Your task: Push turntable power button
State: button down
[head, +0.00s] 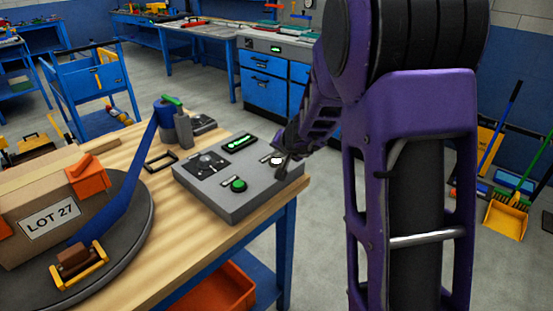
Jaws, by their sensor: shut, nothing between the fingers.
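A grey control panel (236,207) lies on the wooden table near its right corner. It carries a lit green button (238,184) near its front, a white round button (276,159) toward the right and a lit green display (240,143) at the back. I cannot read which button is the power button. The turntable (142,213) is at the left, bearing a box marked LOT 27 (50,221).
A black handle (161,161) lies left of the panel. An orange bin (215,290) sits below the table. Floor is open beyond the table's right edge.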

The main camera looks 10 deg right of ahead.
aim_at(277, 163)
jog(key=shift+r, duration=0.2)
jog(key=shift+r+p, duration=2.35)
jog(key=shift+r, duration=0.75)
